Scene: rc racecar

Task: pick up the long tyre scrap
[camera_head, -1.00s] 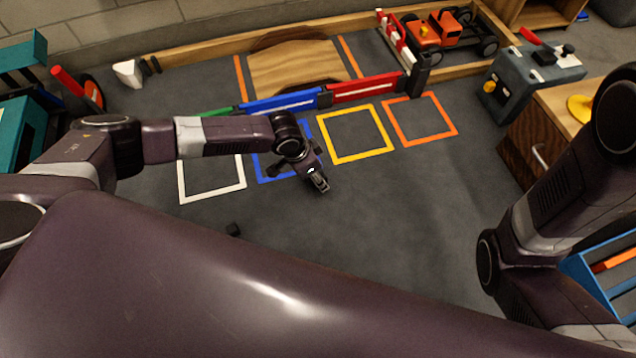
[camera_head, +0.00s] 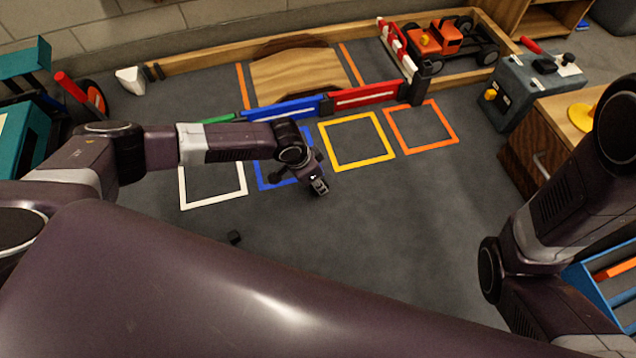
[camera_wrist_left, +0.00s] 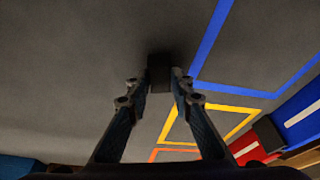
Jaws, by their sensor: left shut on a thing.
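My left gripper (camera_head: 318,187) hangs low over the grey floor, just right of the blue square outline. In the left wrist view, its two fingers (camera_wrist_left: 160,88) are closed on a dark, blocky tyre scrap (camera_wrist_left: 159,66). The fingers hide part of it, so I cannot tell its full length. A small dark scrap (camera_head: 234,237) lies apart on the floor, nearer to me and left of the gripper. My right arm shows at the right, but its gripper is out of view.
White (camera_head: 183,206), blue (camera_head: 262,183), yellow (camera_head: 349,167) and orange (camera_head: 427,149) floor outlines lie before a low coloured barrier (camera_head: 366,96). A wooden cabinet (camera_head: 525,155) stands at right. The floor between the outlines and me is mostly clear.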

